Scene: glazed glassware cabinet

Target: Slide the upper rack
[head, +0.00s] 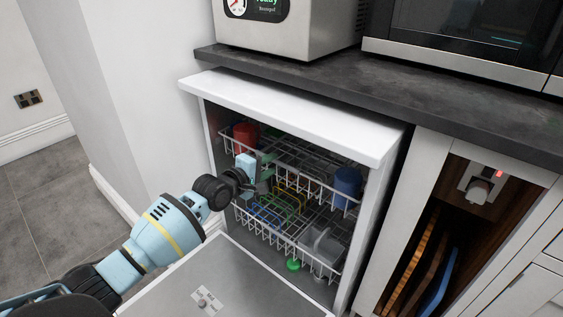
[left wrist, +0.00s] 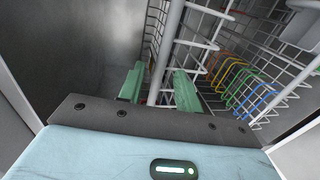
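The upper rack (head: 326,168) is a white wire basket inside the open dishwasher. It holds a red cup (head: 244,137) at the left and a blue cup (head: 346,186) at the right. My left gripper (head: 263,168) is at the front left part of this rack, with its green fingers toward the wires. In the left wrist view the two green fingers (left wrist: 159,88) stand apart, and a pale rack bar (left wrist: 170,42) runs up between and beyond them. I cannot tell whether either finger touches it. My right gripper is in neither view.
The lower rack (head: 262,231) sits below, with coloured wire tines and a grey basket (head: 322,246). The dishwasher door (head: 225,285) is folded down in front. A dark worktop (head: 400,95) runs above. An open cabinet with boards (head: 413,262) stands at the right.

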